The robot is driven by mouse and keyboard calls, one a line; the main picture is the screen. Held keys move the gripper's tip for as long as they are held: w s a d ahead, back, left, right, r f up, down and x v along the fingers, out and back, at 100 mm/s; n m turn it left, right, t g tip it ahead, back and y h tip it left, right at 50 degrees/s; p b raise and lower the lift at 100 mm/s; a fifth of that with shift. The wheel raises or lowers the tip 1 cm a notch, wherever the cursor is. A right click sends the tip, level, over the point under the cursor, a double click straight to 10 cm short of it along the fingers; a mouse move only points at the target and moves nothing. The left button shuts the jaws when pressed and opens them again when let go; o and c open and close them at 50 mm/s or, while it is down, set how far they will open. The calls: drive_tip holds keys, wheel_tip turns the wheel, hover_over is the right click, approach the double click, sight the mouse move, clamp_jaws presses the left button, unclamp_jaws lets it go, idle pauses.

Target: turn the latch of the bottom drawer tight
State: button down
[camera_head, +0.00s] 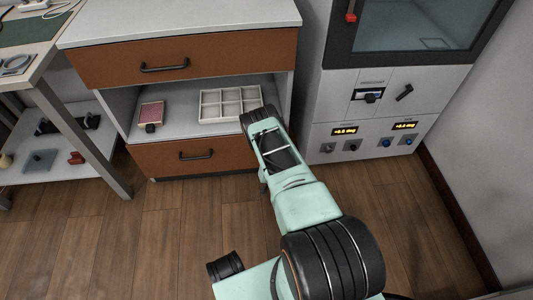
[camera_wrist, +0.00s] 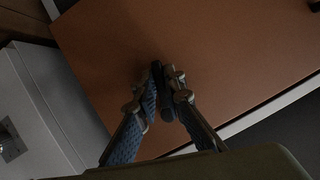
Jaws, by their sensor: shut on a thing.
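The bottom drawer has a brown front (camera_head: 165,160) with a dark bar handle (camera_head: 196,155), and it looks closed. My arm reaches to the right end of this drawer and hides that part in the head view. In the wrist view the brown front (camera_wrist: 215,50) fills most of the picture. My gripper (camera_wrist: 162,84) has its blue-padded fingers brought together on a small dark piece, the latch (camera_wrist: 157,68), at the drawer front. The fingers cover most of the latch, so I cannot tell its angle.
Above the drawer is an open shelf with a white divided tray (camera_head: 230,104) and a red box (camera_head: 151,114). A top drawer (camera_head: 190,57) looks closed. A grey cabinet (camera_head: 340,95) stands close on the right. The wooden floor (camera_head: 150,230) in front is clear.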

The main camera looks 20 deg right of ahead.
drive_tip(key=shift+w+a+r+m+t+y+b, duration=0.15)
drive_tip(key=shift+a+m+t+y, duration=0.15)
drive_tip(key=shift+m, duration=0.35)
drive_tip(key=shift+w+a+r+m+t+y+b, duration=0.1)
drive_tip(key=shift+a+r+m+t+y+b, duration=0.1)
drive_tip(key=shift+m+y, duration=0.35)
drive_tip(key=c, duration=2)
unclamp_jaws()
drive_tip(key=r, duration=1)
drive_tip(key=shift+w+a+r, duration=0.1)
drive_tip(key=shift+a, duration=0.1)
drive_tip(key=shift+d, duration=0.1)
